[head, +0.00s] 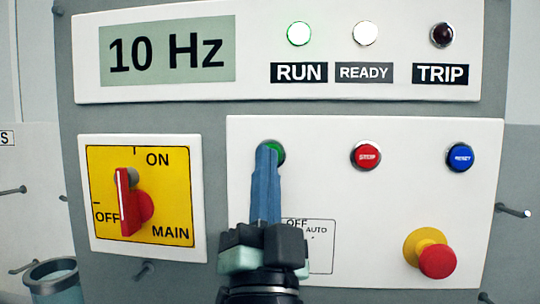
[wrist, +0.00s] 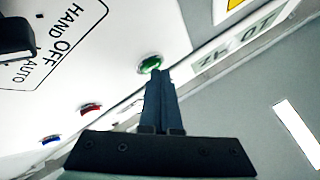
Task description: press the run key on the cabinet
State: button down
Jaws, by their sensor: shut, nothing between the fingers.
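The green run key (head: 279,153) is at the left of the white key panel (head: 320,185), partly hidden behind my fingers. It also shows in the wrist view (wrist: 150,64), just beyond the fingertips. My gripper (head: 266,150) is shut with empty fingers, their tips in front of the key. The tips look at or very near the key; I cannot tell whether they touch it or whether it is pressed in. The green lamp (head: 299,33) above the RUN label is lit, and the display (head: 167,50) reads 10 Hz.
A red STOP key (head: 366,155), a blue RESET key (head: 460,157) and a red emergency knob (head: 437,261) are to the right. The red main switch handle (head: 127,202) stands upright at left. The READY lamp (head: 365,33) is white; the TRIP lamp (head: 442,33) is dark.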

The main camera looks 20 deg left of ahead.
dwell(0.4)
jog(key=shift+s+d, duration=0.25)
jog(key=shift+s, duration=0.5)
jog(key=shift+s, duration=0.1)
jog(key=shift+s+d+p, duration=0.1)
jog(key=shift+s+d, duration=0.1)
jog(key=shift+s, duration=0.55)
jog(key=shift+s+d+p, duration=0.15)
jog(key=shift+s+d, duration=0.1)
jog(key=shift+s, duration=0.55)
jog(key=shift+s+d+p, duration=0.1)
jog(key=shift+s+d, duration=0.1)
jog(key=shift+s, duration=0.55)
jog(key=s+d+r+n+t+h, duration=0.1)
jog(key=d+r+h, duration=0.2)
jog(key=d+h, duration=0.2)
jog(key=s+d+r+n+t+h+b, duration=0.1)
jog(key=s+d+r+n+h, duration=0.1)
jog(key=d+h, duration=0.3)
jog(key=d+r, duration=0.1)
jog(key=d, duration=0.3)
jog(key=shift+s, duration=0.15)
